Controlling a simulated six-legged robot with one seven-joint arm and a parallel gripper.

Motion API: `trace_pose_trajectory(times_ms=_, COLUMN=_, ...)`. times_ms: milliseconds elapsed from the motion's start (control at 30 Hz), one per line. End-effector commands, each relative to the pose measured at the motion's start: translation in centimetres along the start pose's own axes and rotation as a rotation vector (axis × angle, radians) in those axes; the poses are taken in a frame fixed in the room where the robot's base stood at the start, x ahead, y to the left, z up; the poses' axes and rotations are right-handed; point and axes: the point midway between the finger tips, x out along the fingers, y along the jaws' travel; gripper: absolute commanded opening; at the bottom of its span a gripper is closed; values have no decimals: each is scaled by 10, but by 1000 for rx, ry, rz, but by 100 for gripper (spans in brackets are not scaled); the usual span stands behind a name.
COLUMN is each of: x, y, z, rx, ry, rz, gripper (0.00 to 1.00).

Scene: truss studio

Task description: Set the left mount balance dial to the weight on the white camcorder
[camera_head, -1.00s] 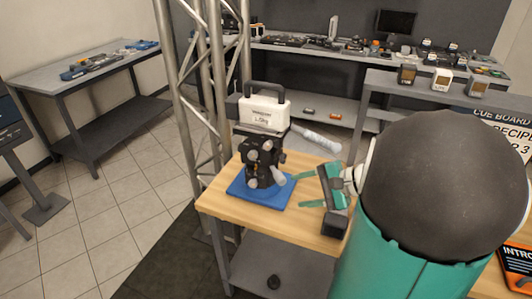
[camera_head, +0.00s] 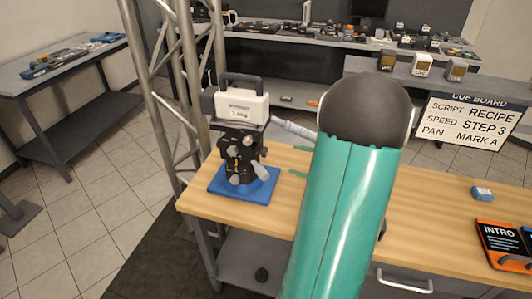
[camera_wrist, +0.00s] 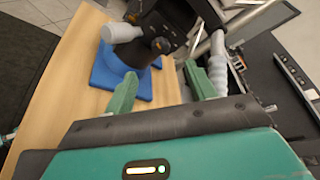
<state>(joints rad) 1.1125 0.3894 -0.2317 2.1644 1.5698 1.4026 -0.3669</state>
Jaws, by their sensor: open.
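The white camcorder (camera_head: 240,104) sits on a black mount (camera_head: 238,150) that stands on a blue base (camera_head: 220,185) at the left end of the wooden bench. A label on the camcorder's side is too small to read surely. The mount has several grey knobs and a pan handle (camera_head: 292,129). In the wrist view, a grey knob (camera_wrist: 122,33) and a small orange-marked knob (camera_wrist: 160,45) show on the mount; I cannot tell which is the balance dial. My gripper (camera_wrist: 160,86) is open and empty, its green fingers pointing toward the mount's lower part, apparently apart from it.
A metal truss (camera_head: 165,90) stands close behind the mount on the left. The bench (camera_head: 430,215) between is mostly clear.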

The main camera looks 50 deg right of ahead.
Motion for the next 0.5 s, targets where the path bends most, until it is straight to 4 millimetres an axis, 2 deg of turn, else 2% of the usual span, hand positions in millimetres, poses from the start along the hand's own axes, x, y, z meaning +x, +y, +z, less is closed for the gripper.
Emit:
trace_pose_trajectory(times_ms=300, x=66, y=0, z=0, rx=0, ry=-3, rz=3, gripper=55)
trace_pose_trajectory(times_ms=500, x=101, y=0, z=0, rx=-1, ry=-4, rz=4, gripper=55)
